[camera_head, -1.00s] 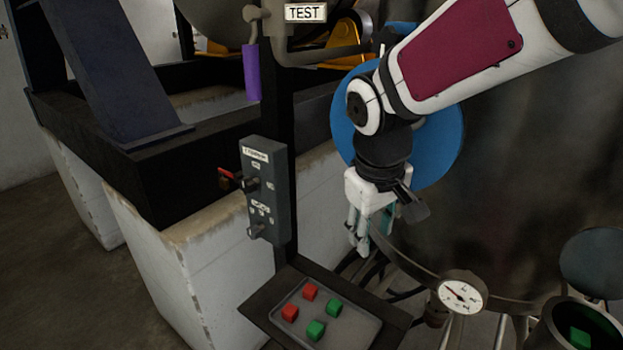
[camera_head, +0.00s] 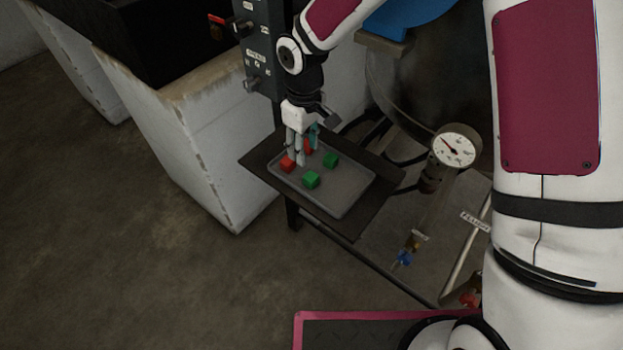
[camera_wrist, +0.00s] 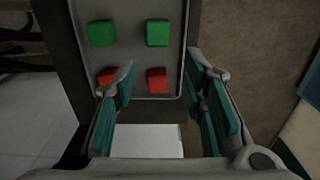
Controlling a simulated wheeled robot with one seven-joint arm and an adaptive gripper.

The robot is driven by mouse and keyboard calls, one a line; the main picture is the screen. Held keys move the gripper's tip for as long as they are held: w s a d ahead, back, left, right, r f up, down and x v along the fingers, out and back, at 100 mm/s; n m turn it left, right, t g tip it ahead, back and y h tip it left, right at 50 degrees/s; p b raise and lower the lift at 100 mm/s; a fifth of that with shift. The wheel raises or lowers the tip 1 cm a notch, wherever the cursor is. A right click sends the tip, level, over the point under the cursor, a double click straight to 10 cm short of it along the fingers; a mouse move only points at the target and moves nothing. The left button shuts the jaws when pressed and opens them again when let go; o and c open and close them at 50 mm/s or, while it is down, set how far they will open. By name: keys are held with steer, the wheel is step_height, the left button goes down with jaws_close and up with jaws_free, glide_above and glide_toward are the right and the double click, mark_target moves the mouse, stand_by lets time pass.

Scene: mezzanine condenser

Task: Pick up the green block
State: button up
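Two green blocks lie on the grey tray (camera_head: 345,205): a nearer green block (camera_head: 311,180) and a farther green block (camera_head: 331,160). In the wrist view they show at the top, as a left green block (camera_wrist: 102,33) and a right green block (camera_wrist: 158,32). My gripper (camera_head: 298,160) hangs above the left end of the tray, close to the red blocks. In the wrist view my gripper (camera_wrist: 165,85) has its fingers spread apart, with nothing held between them. Both green blocks lie beyond the fingertips.
Two red blocks lie on the tray, a near red block (camera_head: 287,164) and another partly behind my fingers. In the wrist view, a red block (camera_wrist: 157,80) shows between the fingers. A control box (camera_head: 257,50) stands behind the tray, and a pressure gauge (camera_head: 455,146) to its right.

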glide_above(309, 175)
steer(key=f, duration=0.5)
steer(key=shift+w+a, duration=0.15)
steer(key=shift+a, duration=0.25)
steer(key=f, duration=0.1)
steer(key=f+p, duration=0.1)
steer(key=f, duration=0.2)
steer(key=shift+d+f, duration=0.25)
steer(key=shift+d, duration=0.1)
steer(key=shift+f, duration=0.55)
steer(key=c, duration=0.9)
